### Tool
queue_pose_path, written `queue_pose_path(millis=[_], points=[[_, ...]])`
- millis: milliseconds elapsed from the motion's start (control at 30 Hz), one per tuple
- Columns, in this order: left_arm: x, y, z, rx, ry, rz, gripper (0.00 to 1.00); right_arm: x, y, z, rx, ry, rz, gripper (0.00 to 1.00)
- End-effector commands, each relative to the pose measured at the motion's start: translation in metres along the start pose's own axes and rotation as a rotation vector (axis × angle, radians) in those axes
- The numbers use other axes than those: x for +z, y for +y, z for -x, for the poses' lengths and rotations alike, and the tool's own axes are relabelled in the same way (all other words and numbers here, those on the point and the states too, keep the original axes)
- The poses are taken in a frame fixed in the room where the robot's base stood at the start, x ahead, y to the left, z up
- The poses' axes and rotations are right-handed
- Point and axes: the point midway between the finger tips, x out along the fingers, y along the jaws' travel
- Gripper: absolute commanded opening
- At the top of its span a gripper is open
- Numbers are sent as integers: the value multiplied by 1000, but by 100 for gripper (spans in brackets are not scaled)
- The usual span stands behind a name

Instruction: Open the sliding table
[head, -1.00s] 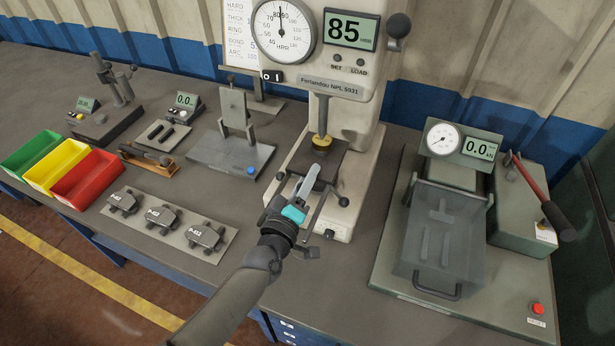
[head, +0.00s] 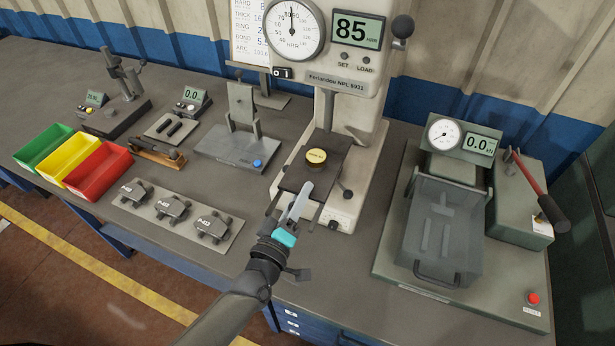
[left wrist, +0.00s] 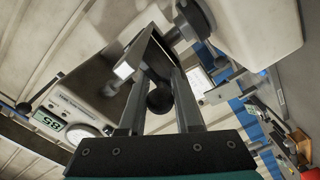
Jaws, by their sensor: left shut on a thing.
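The sliding table (head: 296,178) is a dark plate at the foot of the hardness tester (head: 352,122). It is drawn out toward me, with a yellow-topped round piece (head: 316,156) on it. The piece lies in front of the indenter (head: 327,108). My left gripper (head: 301,198) is at the table's front edge, shut on its handle. In the left wrist view, a dark ball knob (left wrist: 160,99) shows between the fingers. The exact grip is partly hidden by the fingers. My right gripper is in neither view.
A guarded press (head: 440,228) with a red-handled lever stands to the right. Several brake pads on a plate (head: 228,236), a steel fixture (head: 240,147) and green, yellow and red bins (head: 98,168) are at left. The bench front near my gripper is clear.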

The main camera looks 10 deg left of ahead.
Motion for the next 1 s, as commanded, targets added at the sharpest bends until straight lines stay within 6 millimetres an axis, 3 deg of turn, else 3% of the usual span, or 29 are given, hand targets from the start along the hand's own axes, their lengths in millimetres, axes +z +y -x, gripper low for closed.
queue_pose_path(millis=[200, 400, 600, 967, 1000], points=[[-1, 1, 47, -2, -3, -2, 0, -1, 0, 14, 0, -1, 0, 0], [-1, 1, 75, -1, -2, -2, 0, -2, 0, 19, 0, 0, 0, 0], [0, 1, 87, 1, 0, 0, 0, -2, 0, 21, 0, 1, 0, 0], [0, 0, 88, 1, 1, 0, 0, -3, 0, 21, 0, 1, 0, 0], [0, 0, 88, 1, 1, 0, 33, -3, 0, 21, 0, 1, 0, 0]])
